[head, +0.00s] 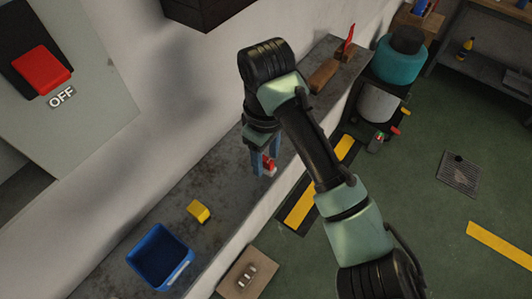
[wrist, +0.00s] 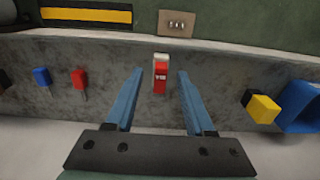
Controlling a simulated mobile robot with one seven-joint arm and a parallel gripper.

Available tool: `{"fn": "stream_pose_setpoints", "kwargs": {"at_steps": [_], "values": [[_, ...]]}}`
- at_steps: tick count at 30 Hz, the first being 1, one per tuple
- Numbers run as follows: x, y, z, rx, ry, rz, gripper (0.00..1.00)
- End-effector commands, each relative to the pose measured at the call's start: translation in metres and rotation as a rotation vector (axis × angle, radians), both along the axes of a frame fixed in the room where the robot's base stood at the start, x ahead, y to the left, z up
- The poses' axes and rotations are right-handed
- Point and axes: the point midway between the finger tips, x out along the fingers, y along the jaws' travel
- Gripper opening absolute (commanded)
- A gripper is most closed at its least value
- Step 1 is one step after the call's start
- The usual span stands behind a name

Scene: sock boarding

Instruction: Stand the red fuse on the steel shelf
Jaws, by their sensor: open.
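The red fuse (wrist: 160,78) has a white end and pale marking. In the wrist view it is on the steel shelf (wrist: 120,60), in the gap between my two fingers and toward their tips. My gripper (wrist: 155,85) is open, with a blue finger on each side of the fuse and a visible gap on both sides. In the head view my gripper (head: 263,165) points down over the shelf (head: 190,235), and the fuse (head: 268,164) shows partly beside the fingers. I cannot tell whether the fuse stands or lies.
A yellow block (head: 198,212) and a blue bin (head: 160,256) are on the shelf. Another red piece (wrist: 78,79) and a blue piece (wrist: 41,77) sit left in the wrist view. A beige socket box (head: 247,274) is beyond the shelf's edge. The wall runs along the shelf.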

Motion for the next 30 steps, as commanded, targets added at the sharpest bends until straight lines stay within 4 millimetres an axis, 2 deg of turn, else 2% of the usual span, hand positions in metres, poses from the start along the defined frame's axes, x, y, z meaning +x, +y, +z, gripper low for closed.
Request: {"fn": "stream_pose_setpoints", "kwargs": {"at_steps": [5,15,21,30], "values": [[0.001,0.0,0.009,0.0,-0.002,0.001,0.54],[0.001,-0.001,0.074,-0.005,-0.005,0.001,0.54],[0.001,-0.001,0.103,-0.004,-0.003,0.0,0.54],[0.0,0.0,0.12,0.0,0.0,0.0,0.54]]}}
